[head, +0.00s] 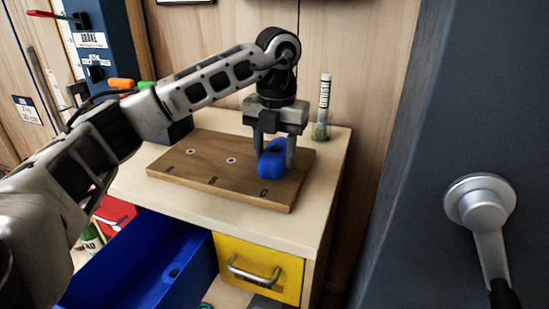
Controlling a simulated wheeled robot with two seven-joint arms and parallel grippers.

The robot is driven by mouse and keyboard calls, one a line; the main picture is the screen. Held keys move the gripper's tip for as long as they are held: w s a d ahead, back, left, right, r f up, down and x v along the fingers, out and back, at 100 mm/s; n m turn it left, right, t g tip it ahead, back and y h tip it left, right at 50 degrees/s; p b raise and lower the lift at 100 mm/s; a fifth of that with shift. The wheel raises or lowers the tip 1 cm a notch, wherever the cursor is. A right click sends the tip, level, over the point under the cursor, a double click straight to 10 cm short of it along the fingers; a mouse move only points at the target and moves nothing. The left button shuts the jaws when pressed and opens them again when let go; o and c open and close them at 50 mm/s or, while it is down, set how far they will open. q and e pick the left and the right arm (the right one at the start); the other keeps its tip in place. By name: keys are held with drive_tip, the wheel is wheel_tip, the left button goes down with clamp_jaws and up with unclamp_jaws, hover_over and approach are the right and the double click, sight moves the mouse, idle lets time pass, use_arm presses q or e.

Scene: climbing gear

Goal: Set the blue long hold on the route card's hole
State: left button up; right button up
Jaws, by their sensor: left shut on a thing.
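My left gripper (274,152) reaches in from the left and points down, shut on the blue long hold (272,160). The hold is at the right end of the wooden board (215,186), near the dark letter mark at that end. Whether it touches the board or hangs just above it, I cannot tell. Two holes with pale rims show on the board, one at left (190,151) and one in the middle (231,160). Any hole under the blue hold is hidden. I cannot make out a route card for sure. My right gripper is not in view.
The board lies on a pale cabinet top (200,207). A blue drawer (150,262) stands open below; a yellow drawer (258,268) with a metal handle is beside it. A brush pot (322,115) stands behind the board. A dark door with a lever (482,205) fills the right.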

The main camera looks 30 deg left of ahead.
sight(276, 154)
use_arm(q)
drive_tip(key=shift+f, duration=0.8)
drive_tip(key=shift+f, duration=0.1)
drive_tip(key=o, duration=1.1)
drive_tip(key=shift+f, duration=0.1)
wheel_tip(276, 154, up, 12)
drive_tip(key=p, duration=0.2)
drive_tip(key=shift+d+r+p, duration=0.2)
drive_tip(key=shift+p, duration=0.1)
